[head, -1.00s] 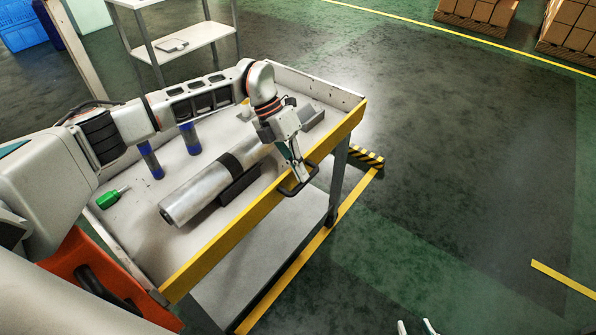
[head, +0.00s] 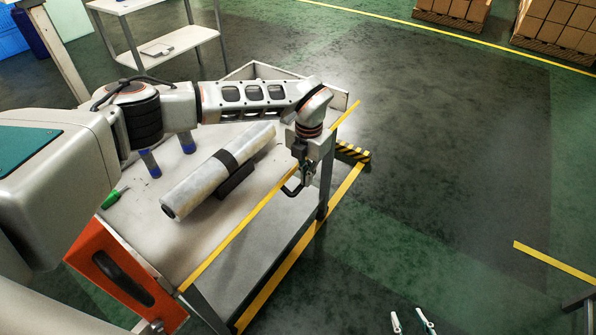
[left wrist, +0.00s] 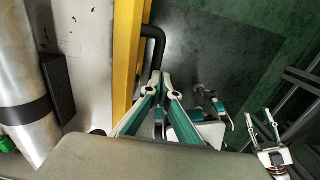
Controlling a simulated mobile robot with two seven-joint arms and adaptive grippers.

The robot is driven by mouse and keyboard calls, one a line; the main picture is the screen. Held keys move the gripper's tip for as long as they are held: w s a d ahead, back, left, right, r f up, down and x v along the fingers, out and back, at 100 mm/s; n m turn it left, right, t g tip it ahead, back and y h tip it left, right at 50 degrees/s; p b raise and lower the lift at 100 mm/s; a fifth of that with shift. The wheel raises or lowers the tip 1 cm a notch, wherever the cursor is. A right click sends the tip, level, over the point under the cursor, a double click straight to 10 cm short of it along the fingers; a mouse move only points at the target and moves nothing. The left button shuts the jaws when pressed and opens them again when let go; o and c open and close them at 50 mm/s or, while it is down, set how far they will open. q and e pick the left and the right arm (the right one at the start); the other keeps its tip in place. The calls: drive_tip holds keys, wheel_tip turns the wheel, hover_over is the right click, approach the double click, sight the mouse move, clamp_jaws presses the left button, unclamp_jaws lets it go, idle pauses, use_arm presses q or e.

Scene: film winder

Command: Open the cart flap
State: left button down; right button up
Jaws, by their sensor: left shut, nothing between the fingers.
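The cart flap (head: 236,233) is the long panel with a yellow edge on the cart's near right side. It looks tilted outward, its yellow face showing only as a thin strip. Its black bar handle (head: 291,189) sticks out near the middle; it also shows in the left wrist view (left wrist: 157,36). My left gripper (head: 304,183) is shut and empty, its fingertips close to the handle; I cannot tell whether they touch. In the left wrist view its fingertips (left wrist: 160,78) meet beside the yellow edge. My right gripper (head: 411,322) is open and empty at the bottom, away from the cart.
On the cart lie a silver roll (head: 215,172) with a black band, blue-topped cylinders (head: 149,163) and a green-handled tool (head: 112,198). An orange panel (head: 108,270) stands at the near left end. A shelf (head: 165,45) stands behind.

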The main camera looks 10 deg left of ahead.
use_arm(q)
wheel_tip(320, 180, down, 6)
drive_tip(key=d+b, duration=0.1)
drive_tip(key=d, duration=0.1)
drive_tip(key=shift+s+f, duration=0.25)
drive_tip(key=shift+s, duration=0.05)
drive_tip(key=shift+d+r, duration=0.1)
drive_tip(key=shift+r, duration=0.05)
idle(1.2)
